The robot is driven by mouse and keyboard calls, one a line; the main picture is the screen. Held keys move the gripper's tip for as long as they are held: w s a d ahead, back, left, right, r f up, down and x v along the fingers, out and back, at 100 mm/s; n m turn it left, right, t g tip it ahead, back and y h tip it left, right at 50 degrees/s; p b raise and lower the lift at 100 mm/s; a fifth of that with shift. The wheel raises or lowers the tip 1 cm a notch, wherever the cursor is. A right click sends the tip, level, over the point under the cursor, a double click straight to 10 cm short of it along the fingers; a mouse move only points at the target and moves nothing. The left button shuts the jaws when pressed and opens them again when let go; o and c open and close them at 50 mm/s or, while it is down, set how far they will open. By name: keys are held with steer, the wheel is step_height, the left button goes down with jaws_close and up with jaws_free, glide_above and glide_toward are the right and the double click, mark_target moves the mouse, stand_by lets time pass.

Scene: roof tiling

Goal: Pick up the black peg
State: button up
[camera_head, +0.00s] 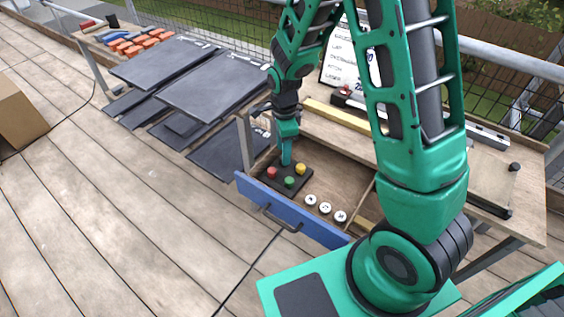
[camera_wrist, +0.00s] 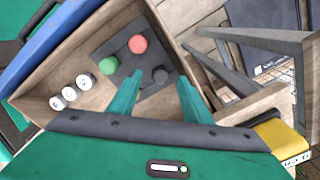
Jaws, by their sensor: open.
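The black peg (camera_wrist: 160,75) stands on a dark board (camera_wrist: 118,47) inside the open drawer. In the wrist view it shows between my gripper's fingertips (camera_wrist: 162,78), which are apart with nothing held. In the head view my gripper (camera_head: 286,160) points down over the far side of the board (camera_head: 282,187), and the black peg is hidden there. A red peg (camera_head: 272,172), a green peg (camera_head: 289,182) and a yellow peg (camera_head: 300,169) share the board. Whether the fingers reach down beside the black peg is unclear.
The drawer's blue front (camera_head: 290,212) and wooden walls surround the board. Three white round pieces (camera_head: 325,208) lie in the drawer beside it. A yellow bar (camera_head: 338,117) lies on the bench above. Dark slabs (camera_head: 212,90) are left of the bench.

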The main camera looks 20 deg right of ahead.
steer(key=shift+w+d+f, duration=0.1)
steer(key=shift+f, duration=1.5)
steer(key=c, duration=1.1)
steer(key=shift+c, duration=0.2)
steer(key=shift+r, duration=0.2)
steer(key=shift+r, duration=0.6)
step_height(320, 180, up, 3)
steer(key=shift+f, duration=0.2)
steer(key=s+a+r, duration=0.6)
steer(key=a+r, duration=0.1)
steer(key=a, duration=0.2)
steer(key=shift+s+a, duration=0.3)
steer(key=shift+s, duration=0.05)
